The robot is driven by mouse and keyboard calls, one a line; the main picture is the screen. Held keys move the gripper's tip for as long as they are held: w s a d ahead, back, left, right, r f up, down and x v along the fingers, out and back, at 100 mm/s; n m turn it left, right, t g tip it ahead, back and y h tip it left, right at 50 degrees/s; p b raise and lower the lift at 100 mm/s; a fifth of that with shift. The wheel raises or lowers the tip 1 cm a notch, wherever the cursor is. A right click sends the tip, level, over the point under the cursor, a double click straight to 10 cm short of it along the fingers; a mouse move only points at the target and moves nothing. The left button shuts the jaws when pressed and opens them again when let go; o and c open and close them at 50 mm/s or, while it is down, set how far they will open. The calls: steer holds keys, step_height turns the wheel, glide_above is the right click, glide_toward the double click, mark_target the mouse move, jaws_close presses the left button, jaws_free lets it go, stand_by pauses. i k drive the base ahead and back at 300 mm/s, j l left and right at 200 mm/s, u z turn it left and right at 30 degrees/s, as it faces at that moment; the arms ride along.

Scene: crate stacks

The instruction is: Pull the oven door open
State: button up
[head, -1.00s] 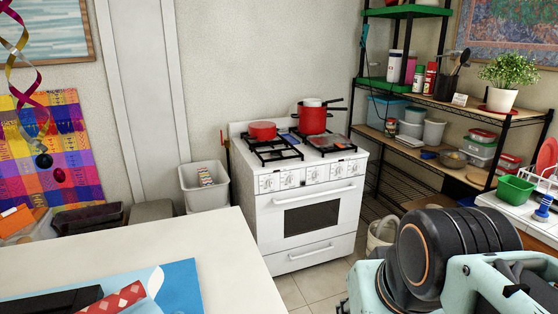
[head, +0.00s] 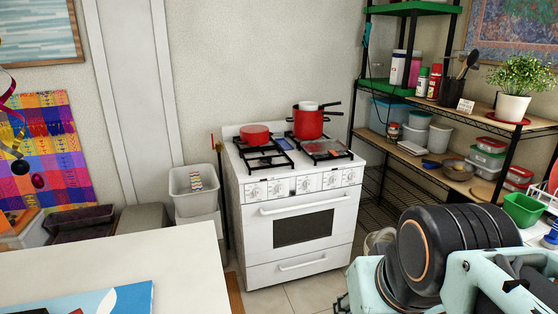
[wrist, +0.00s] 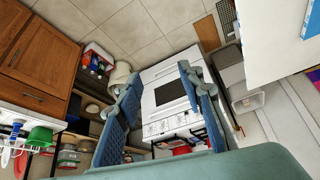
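The white oven (head: 295,205) stands against the back wall, its door shut, with a dark window (head: 303,228) and a white bar handle (head: 304,204) along the door's top edge. In the wrist view the oven (wrist: 160,75) appears upside down between the fingers, some distance beyond them. My gripper (wrist: 150,95) is open and empty, its two blue fingers spread apart and not touching the oven.
A white counter (head: 170,265) fills the lower left, with a narrow strip of floor between it and the oven. A wire shelf unit (head: 440,165) stands right of the oven. Grey bins (head: 195,192) stand to its left. Red pots (head: 308,123) sit on the stove top.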

mark_target(276, 229)
steer(key=i+l, duration=0.25)
steer(key=l, duration=0.25)
steer(key=i+l+u, duration=0.15)
steer(key=i, duration=0.4)
steer(key=i+l+u, duration=0.1)
steer(key=i+l, duration=0.15)
steer(key=i, duration=0.25)
steer(key=i+l+u, duration=0.15)
steer(key=i+l, duration=0.15)
steer(key=i, duration=0.25)
